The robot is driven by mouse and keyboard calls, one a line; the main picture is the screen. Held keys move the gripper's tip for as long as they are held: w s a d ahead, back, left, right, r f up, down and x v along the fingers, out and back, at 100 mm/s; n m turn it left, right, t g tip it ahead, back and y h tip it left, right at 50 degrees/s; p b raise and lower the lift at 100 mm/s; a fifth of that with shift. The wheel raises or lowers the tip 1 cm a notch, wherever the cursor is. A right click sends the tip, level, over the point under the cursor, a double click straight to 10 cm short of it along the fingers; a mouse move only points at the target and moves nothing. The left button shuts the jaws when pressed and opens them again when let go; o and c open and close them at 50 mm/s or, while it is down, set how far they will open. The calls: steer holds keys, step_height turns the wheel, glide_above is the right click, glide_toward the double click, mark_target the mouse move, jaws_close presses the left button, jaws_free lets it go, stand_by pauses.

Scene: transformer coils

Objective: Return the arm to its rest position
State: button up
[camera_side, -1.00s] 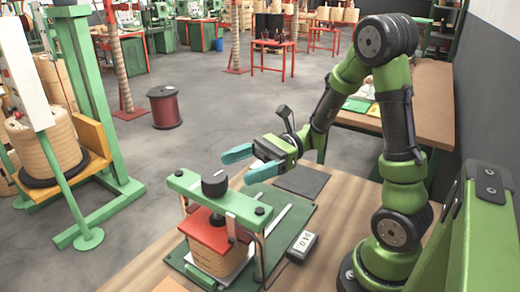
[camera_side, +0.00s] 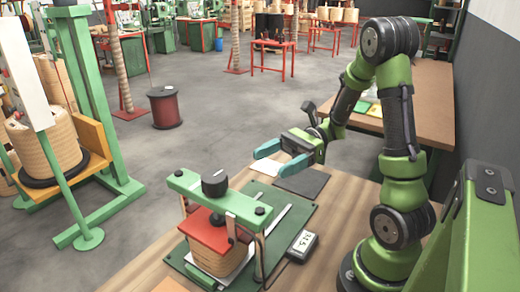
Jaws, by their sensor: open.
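My gripper (camera_side: 280,159) has two teal fingers spread apart with nothing between them. It hangs in the air above the far part of the workbench (camera_side: 345,195), up and to the right of the press. The press (camera_side: 212,188) has a green crossbar, a black knob and a red plate. The red plate (camera_side: 206,234) rests on top of a tan wound coil (camera_side: 220,258). My gripper is clear of the press and the coil.
A dark flat pad (camera_side: 302,182) lies below my gripper. A brown table (camera_side: 428,100) stands behind my arm. A red spool (camera_side: 165,106) stands on the floor.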

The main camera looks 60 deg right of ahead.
steer(key=s+a+f+n+g+h, duration=0.2)
steer(key=s+f+n+g+h, duration=0.35)
steer(key=n+h, duration=0.45)
steer(key=w+a+r+n+t+h, duration=0.1)
steer(key=a+r+n+t+h, duration=0.2)
steer(key=r+n+t, duration=0.4)
step_height(320, 180, up, 2)
steer(key=shift+w+a+r+n+h, duration=0.25)
steer(key=shift+a+n+h, duration=0.15)
steer(key=shift+h, duration=0.3)
steer(key=shift+d, duration=0.15)
